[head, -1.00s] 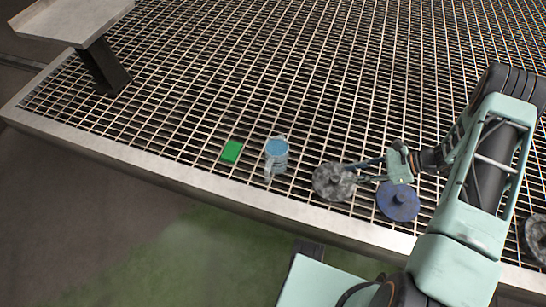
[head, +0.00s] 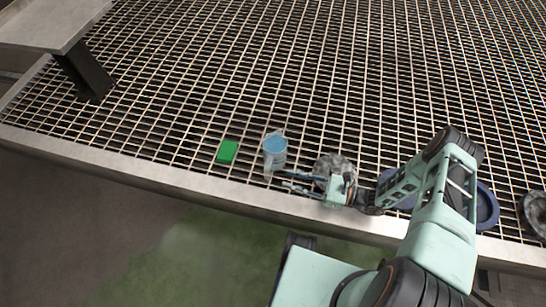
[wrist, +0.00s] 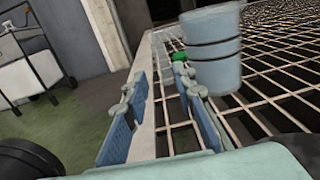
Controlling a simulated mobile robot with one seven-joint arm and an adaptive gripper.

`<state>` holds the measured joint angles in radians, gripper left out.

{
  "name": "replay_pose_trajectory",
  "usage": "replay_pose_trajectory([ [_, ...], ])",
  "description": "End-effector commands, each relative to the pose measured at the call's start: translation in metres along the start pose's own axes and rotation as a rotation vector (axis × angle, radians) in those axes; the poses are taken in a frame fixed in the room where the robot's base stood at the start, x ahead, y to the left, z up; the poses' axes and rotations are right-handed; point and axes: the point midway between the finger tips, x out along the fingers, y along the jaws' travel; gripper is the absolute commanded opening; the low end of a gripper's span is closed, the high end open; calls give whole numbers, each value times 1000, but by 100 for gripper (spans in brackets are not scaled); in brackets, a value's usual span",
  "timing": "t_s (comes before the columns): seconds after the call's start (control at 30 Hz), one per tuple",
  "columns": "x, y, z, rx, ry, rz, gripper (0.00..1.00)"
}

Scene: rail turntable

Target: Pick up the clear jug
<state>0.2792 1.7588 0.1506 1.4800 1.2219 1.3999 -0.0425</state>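The clear jug (head: 274,158), with a blue top, stands upright on the metal grating near its front edge. My gripper (head: 280,183) is low at the front-right side of the jug, its fingers pointing left. In the wrist view my gripper (wrist: 161,82) is open, with nothing between its two blue finger pads. There the jug (wrist: 213,48) rises just beyond the right finger, outside the gap, with two dark bands around it. Whether that finger touches the jug I cannot tell.
A green block (head: 227,151) lies left of the jug. A grey disc (head: 335,162) is partly hidden behind my gripper; a blue disc (head: 488,208) shows right of my arm. A metal shelf (head: 50,22) stands at upper left. The grating behind the jug is clear.

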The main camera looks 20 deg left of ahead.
Motion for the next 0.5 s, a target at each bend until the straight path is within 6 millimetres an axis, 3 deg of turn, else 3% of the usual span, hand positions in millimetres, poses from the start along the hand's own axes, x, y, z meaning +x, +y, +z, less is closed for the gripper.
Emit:
replay_pose_trajectory([
  [0.27, 25, 0, 0, 1, 2, 2, 25],
  [0.5, 60, -2, 2, 0, 1, 5, 25],
])
